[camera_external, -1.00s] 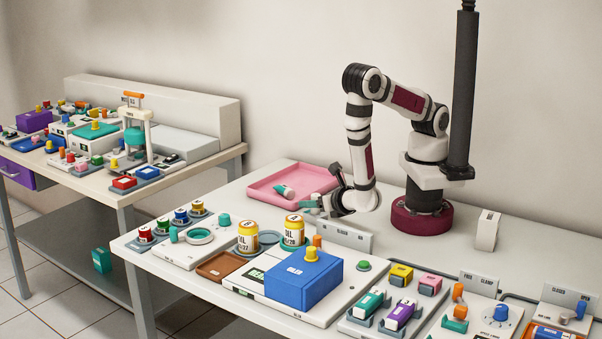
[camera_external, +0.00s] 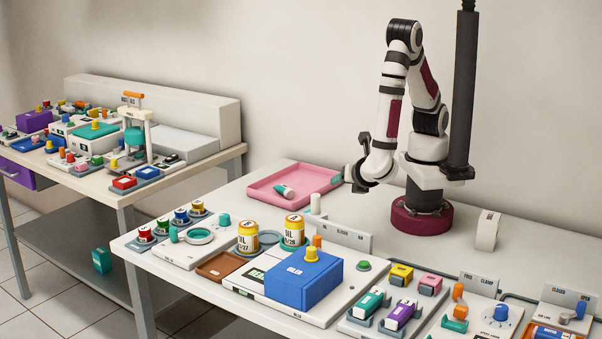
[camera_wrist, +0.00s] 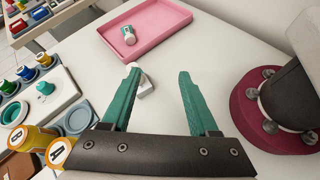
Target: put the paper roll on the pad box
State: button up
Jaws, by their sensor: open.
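A white piece partly hidden behind my left finger in the wrist view (camera_wrist: 147,88) is probably the same thing. A white box-like block (camera_external: 487,231) with a dark label stands right of my base; it may be the pad box, but I cannot tell for sure. My gripper (camera_external: 347,174) is raised right of the cylinder, apart from it. In the wrist view its teal fingers (camera_wrist: 158,75) are wide apart with nothing held.
The pink tray (camera_external: 262,197) holds a teal-and-white tube (camera_external: 286,192). A grey sign plate (camera_external: 345,238) stands near the cylinder. A blue box (camera_external: 303,284), yellow jars and small fixtures crowd the front. The table between tray and base is mostly clear.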

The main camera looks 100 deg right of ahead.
jog(key=s+a+r+m+y, duration=0.1)
jog(key=s+r+m+y, duration=0.3)
jog(key=m+y, duration=0.3)
jog(key=s+a+r+m+g+y, duration=0.1)
jog(key=s+r+m+y, duration=0.3)
jog(key=m, duration=1.1)
notch_tip(320, 180, up, 3)
jog(key=y, duration=0.2)
jog(key=shift+s+f+y, duration=0.15)
jog(key=shift+s+y, duration=0.2)
jog(key=shift+y, duration=0.05)
